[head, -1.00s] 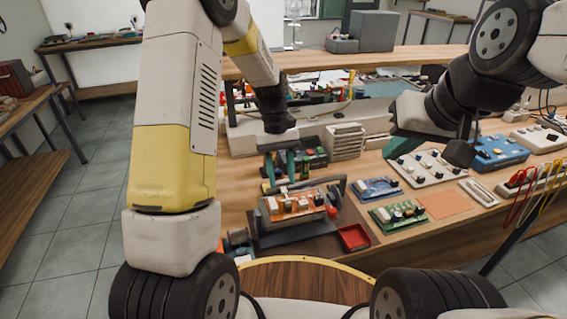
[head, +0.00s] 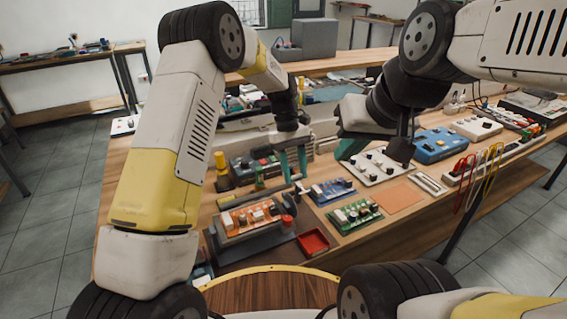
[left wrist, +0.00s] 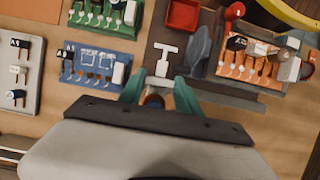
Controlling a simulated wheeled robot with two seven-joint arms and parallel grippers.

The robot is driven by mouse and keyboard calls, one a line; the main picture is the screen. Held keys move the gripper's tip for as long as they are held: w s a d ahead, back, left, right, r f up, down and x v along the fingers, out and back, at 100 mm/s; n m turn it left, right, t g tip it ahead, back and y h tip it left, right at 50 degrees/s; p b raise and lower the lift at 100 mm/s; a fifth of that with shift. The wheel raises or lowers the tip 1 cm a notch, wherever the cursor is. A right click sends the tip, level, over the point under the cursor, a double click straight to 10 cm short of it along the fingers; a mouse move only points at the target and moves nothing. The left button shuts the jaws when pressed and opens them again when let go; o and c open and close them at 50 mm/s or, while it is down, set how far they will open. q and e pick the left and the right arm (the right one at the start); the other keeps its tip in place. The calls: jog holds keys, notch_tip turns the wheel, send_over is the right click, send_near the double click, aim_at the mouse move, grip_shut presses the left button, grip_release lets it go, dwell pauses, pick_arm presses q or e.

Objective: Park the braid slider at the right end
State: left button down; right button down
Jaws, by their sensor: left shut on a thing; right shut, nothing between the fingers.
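A grey rail (head: 256,195) runs behind an orange circuit board (head: 250,216) on a dark base. My left gripper (head: 292,168) points down at the right end of this rail in the head view, its teal fingers apart around a small part. In the left wrist view, a small brown knob-like part (left wrist: 153,101), seemingly the braid slider, sits between the left fingers (left wrist: 160,92). Its lower portion is hidden by the gripper. The rail (left wrist: 235,95) extends to the right there. My right gripper (head: 352,148) is shut and empty above the bench, right of the left one.
A blue board (head: 332,191), a green board (head: 354,214) and a red tray (head: 313,242) lie near the rail's right end. A white T-shaped piece (left wrist: 165,58) lies by the left fingers. A white switch panel (head: 377,167) stands behind; an orange mat (head: 398,198) is clear.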

aim_at(292, 167)
pick_arm(q)
jog(key=shift+w+d, duration=0.1)
jog(key=shift+d, duration=0.15)
jog(key=c, duration=0.8)
grip_release()
jog(key=shift+c, duration=0.2)
jog(key=v, duration=0.7)
jog(key=shift+w+r, duration=0.1)
jog(key=shift+r, duration=0.3)
